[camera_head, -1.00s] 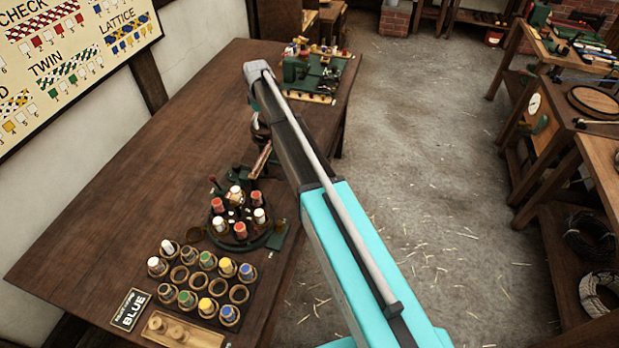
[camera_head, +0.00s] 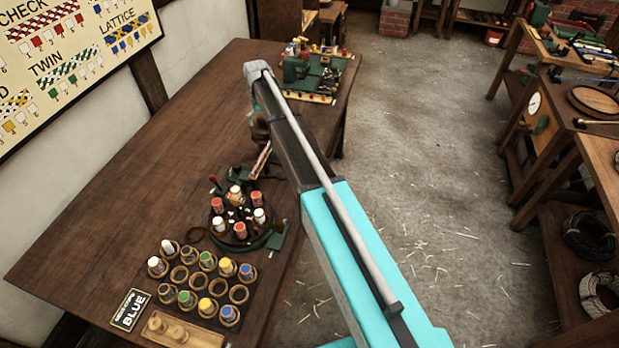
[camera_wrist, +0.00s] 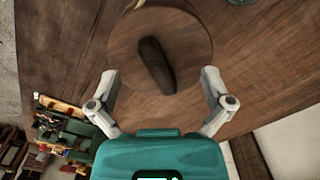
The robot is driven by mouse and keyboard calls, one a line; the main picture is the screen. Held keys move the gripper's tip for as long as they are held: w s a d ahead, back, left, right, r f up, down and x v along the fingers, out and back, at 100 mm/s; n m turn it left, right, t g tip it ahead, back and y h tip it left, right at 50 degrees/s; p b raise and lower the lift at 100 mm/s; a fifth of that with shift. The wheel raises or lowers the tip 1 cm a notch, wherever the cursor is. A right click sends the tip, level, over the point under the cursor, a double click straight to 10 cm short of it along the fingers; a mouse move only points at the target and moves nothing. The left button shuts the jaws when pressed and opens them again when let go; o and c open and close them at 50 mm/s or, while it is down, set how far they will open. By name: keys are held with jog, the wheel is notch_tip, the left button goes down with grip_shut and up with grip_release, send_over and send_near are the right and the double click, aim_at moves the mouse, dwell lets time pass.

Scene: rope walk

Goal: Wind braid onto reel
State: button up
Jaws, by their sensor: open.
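In the wrist view a round wooden disc (camera_wrist: 196,30) with a dark elongated grip (camera_wrist: 152,62) on its face lies in front of my gripper (camera_wrist: 159,76); it looks like the reel. My gripper is open, with one finger on each side of the dark grip and apart from it. In the head view my arm hides the gripper and most of the reel. A narrow pale strip (camera_head: 262,160), perhaps the braid, shows beside my arm. The round braiding machine (camera_head: 240,232) stands nearer, with several red and white bobbins upright on it.
A rack (camera_head: 200,292) of bobbins and empty cups stands at the table's near end, beside a "BLUE" sign (camera_head: 131,309). A green machine (camera_head: 318,75) stands at the far end. The table's left part (camera_head: 140,160) is clear. A workbench (camera_head: 585,150) stands to the right.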

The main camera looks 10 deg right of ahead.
aim_at(263, 121)
jog(key=m, duration=0.7)
jog(key=shift+m, duration=0.4)
notch_tip(263, 121, up, 14)
jog(key=p, duration=1.4)
jog(key=s+d+f+n+b, duration=0.1)
jog(key=s+d+f+b, duration=0.2)
jog(key=s, duration=0.7)
jog(key=s+d+f+n+b, duration=0.2)
jog(key=s+f+b, duration=0.4)
jog(key=s, duration=0.4)
jog(key=s+d+f+n+b, duration=0.1)
jog(key=s+d+f+b, duration=0.3)
jog(key=s, duration=0.6)
jog(key=shift+s+f+n+b, duration=0.3)
jog(key=shift+s+n+b, duration=0.05)
jog(key=shift+n, duration=0.05)
jog(key=shift+d, duration=0.1)
jog(key=shift+n, duration=0.5)
jog(key=s, duration=0.3)
jog(key=s+d, duration=0.1)
jog(key=s, duration=0.1)
jog(key=shift+s, duration=0.3)
jog(key=shift+w, duration=0.15)
